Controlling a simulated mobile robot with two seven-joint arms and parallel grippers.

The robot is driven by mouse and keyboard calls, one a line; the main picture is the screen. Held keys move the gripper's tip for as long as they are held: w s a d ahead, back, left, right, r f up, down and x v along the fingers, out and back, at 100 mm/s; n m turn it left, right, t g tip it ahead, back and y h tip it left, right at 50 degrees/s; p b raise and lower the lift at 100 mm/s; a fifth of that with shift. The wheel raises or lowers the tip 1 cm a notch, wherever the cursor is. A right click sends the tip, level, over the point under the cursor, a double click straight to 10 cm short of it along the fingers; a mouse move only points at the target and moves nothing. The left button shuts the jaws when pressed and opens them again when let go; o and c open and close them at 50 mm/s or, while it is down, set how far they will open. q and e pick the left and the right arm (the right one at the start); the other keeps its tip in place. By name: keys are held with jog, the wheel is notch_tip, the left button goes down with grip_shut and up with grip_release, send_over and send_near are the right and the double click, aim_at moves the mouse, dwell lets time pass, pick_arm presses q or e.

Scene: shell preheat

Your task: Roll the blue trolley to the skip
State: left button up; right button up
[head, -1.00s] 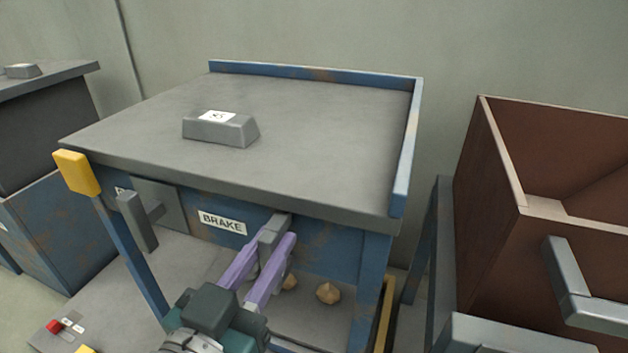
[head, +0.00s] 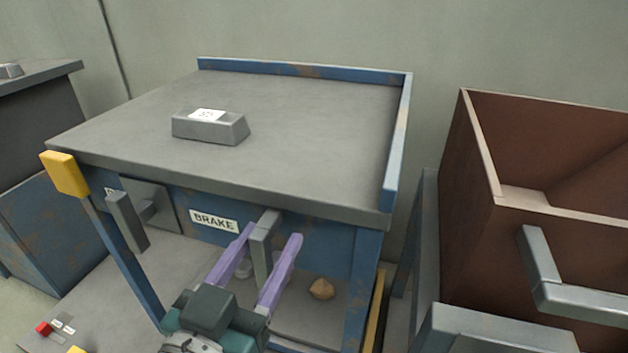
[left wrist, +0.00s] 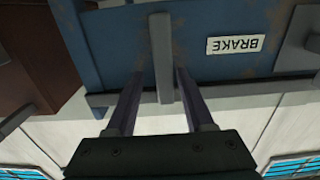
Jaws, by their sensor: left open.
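The blue trolley (head: 366,255) has a grey top with a raised blue rim at its back and right. Its front bears a BRAKE label (head: 214,221), also in the left wrist view (left wrist: 235,45). A grey brake lever (head: 262,250) hangs beside the label. My left gripper (head: 273,233) is open, with one purple finger on each side of the lever; the left wrist view shows the lever (left wrist: 161,50) between the fingers. The brown box at the right (head: 470,225) looks like the skip. My right gripper is not in view.
A grey block (head: 210,129) with a white label sits on the trolley top. A grey handle (head: 126,222) is on the trolley front at left. Another blue cabinet (head: 50,225) stands at left. A narrow gap separates trolley and brown box.

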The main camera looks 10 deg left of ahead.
pick_arm(q)
jog(key=shift+a, duration=0.1)
jog(key=shift+s, duration=0.25)
jog(key=s+p, duration=0.2)
jog(key=s, duration=0.7)
jog(key=shift+s+a, duration=0.2)
jog(key=shift+a, duration=0.15)
